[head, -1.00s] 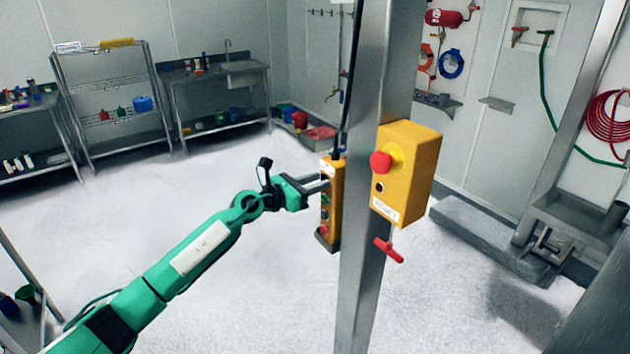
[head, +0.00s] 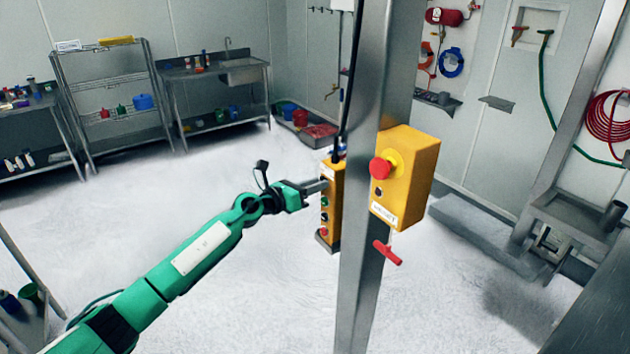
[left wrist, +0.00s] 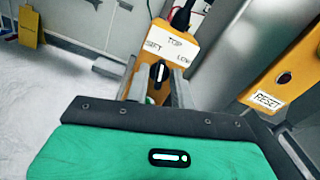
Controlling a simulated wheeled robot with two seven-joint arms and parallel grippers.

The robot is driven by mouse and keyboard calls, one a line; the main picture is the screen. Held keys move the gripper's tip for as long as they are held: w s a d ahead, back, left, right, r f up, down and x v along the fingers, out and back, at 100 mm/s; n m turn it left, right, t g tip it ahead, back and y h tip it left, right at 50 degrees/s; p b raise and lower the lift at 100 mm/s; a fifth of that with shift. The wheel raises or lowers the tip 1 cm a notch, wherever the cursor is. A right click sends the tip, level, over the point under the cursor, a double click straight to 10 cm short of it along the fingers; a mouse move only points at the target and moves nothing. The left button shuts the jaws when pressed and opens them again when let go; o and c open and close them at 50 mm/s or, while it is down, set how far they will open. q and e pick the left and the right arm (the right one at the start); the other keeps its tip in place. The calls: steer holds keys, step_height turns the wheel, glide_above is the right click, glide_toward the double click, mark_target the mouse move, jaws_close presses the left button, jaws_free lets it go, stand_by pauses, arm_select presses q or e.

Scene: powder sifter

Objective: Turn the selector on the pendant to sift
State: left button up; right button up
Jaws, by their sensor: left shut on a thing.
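The yellow pendant (head: 332,212) hangs by the steel post, with green, black and red buttons on its face. In the left wrist view its top (left wrist: 177,42) carries white labels; I read TOP in the middle and LOW at right, and the left one is small and blurred. The black selector (left wrist: 159,74) has a white mark and stands about upright in that view. My left gripper (head: 325,184) reaches the pendant's upper part from the left. Its fingers (left wrist: 160,88) stand on both sides of the selector, shut on it. My right gripper is not seen.
The steel post (head: 365,285) stands right of the pendant. It bears a yellow box (head: 418,170) with a red button (head: 381,168) and a RESET label (left wrist: 268,99). A red handle (head: 387,252) sticks out below. The floor at left is clear.

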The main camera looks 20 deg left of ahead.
arm_select(q)
steer(key=shift+n+p, duration=1.8)
steer(key=shift+n, duration=1.1)
steer(key=shift+a, duration=0.1)
steer(key=o, duration=0.7)
steer(key=shift+c, duration=0.2)
